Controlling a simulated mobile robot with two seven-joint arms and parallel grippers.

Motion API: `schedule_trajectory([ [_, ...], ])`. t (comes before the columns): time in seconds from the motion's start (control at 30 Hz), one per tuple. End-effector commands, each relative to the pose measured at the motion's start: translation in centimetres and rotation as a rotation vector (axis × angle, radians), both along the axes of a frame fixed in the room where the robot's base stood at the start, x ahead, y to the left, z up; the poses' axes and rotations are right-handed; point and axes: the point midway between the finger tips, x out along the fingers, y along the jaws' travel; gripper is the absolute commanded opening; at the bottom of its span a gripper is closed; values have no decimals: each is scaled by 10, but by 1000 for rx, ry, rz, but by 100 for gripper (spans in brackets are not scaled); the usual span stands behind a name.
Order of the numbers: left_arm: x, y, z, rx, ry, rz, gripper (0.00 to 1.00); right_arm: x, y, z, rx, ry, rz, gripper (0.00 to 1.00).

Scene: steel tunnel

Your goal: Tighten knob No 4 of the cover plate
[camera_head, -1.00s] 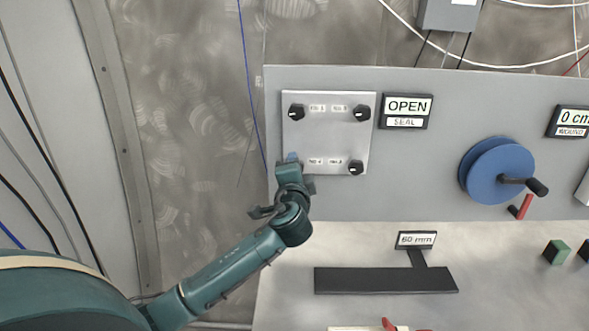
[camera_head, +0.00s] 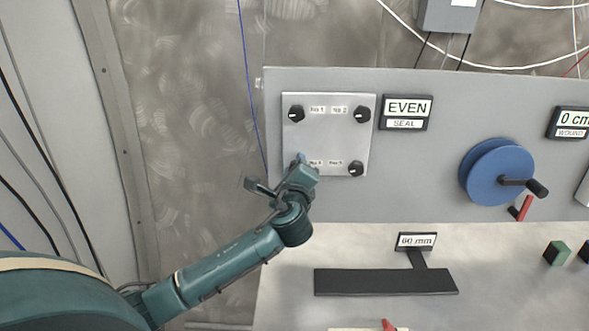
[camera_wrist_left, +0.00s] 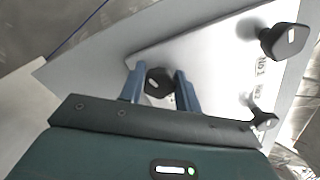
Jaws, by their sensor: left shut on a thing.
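The light cover plate (camera_head: 327,135) is on the grey upright panel, with a black knob at each corner that shows. The upper left knob (camera_head: 296,113), upper right knob (camera_head: 362,114) and lower right knob (camera_head: 356,168) are free. My left gripper (camera_head: 301,160) is at the lower left corner and hides that knob in the head view. In the left wrist view the black knob (camera_wrist_left: 158,82) sits between the two blue fingers, which are shut on it. The lower labels are too small to read surely. My right gripper is not in view.
A sign (camera_head: 405,112) beside the plate reads EVEN, SEAL. A blue wheel (camera_head: 490,172) with a crank is at the right. A black bar (camera_head: 386,281) and a 60 mm sign (camera_head: 417,241) are on the bench below.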

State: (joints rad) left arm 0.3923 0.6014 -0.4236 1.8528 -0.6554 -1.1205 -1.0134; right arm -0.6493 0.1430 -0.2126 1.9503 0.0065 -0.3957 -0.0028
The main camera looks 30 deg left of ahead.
Motion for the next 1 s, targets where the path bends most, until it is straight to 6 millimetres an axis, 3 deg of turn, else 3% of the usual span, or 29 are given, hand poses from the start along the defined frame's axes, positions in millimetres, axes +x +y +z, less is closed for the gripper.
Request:
schedule_trajectory([
  [0.77,0,0,-1,92,59,0,10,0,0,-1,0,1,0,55],
  [0.8,0,0,-1,92,59,0,34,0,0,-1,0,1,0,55],
  [1.0,0,0,0,91,58,0,51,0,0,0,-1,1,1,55],
])
